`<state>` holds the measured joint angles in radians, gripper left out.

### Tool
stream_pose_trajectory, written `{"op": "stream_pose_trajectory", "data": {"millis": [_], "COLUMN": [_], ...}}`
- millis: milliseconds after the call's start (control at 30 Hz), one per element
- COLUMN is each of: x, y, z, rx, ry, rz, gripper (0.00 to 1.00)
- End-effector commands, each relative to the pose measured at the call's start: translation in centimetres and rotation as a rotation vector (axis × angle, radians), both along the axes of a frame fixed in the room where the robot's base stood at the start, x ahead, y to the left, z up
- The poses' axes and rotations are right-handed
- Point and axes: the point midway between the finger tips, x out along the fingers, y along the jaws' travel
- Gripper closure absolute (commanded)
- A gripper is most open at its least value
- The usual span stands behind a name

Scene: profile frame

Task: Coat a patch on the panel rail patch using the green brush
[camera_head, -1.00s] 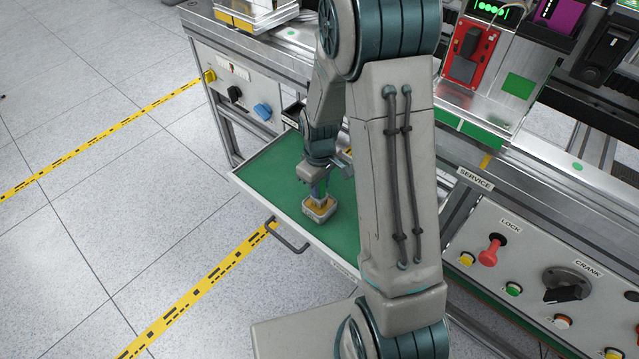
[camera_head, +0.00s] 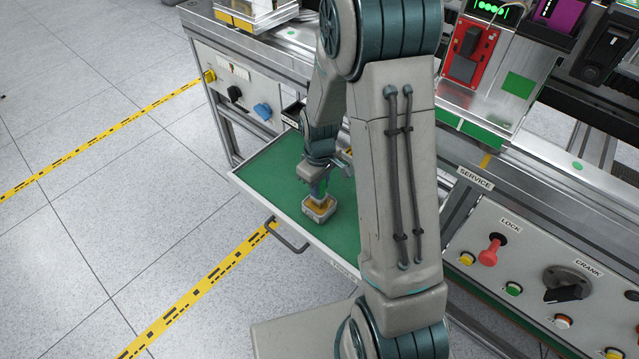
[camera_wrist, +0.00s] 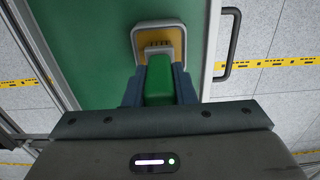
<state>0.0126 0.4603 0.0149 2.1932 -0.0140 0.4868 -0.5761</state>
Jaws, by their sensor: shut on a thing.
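My gripper (camera_head: 319,187) points down over the open drawer, shut on the green brush (camera_wrist: 159,80). The green handle sits between both fingers in the wrist view. The brush head reaches into a small square grey pot (camera_head: 318,214) with a yellow inside, which stands on the drawer's green floor. The pot also shows in the wrist view (camera_wrist: 179,44). Whether the bristles touch the yellow is hard to tell. A green square patch (camera_head: 519,85) is on the metal panel at the upper right, far from the brush. I cannot tell whether it is the rail patch.
The drawer (camera_head: 268,172) has a grey rim and a dark handle (camera_head: 289,239) at its front. A control panel with a red lock lever (camera_head: 491,250) and a crank (camera_head: 567,284) is at the lower right. My arm hides the drawer's right part. Open floor lies left.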

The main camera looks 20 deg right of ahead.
Motion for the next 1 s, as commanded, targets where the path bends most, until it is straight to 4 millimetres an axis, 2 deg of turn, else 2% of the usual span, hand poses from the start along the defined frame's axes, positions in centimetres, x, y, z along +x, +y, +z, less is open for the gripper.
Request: {"op": "stream_pose_trajectory", "data": {"millis": [267,1000], "x": [-0.1,0.0], "y": [0.0,0.0], "z": [0.7,6.7], "rx": [0.000,0.000], "ry": [0.002,0.000], "rz": [0.000,0.000], "gripper": [0.99,0.99]}}
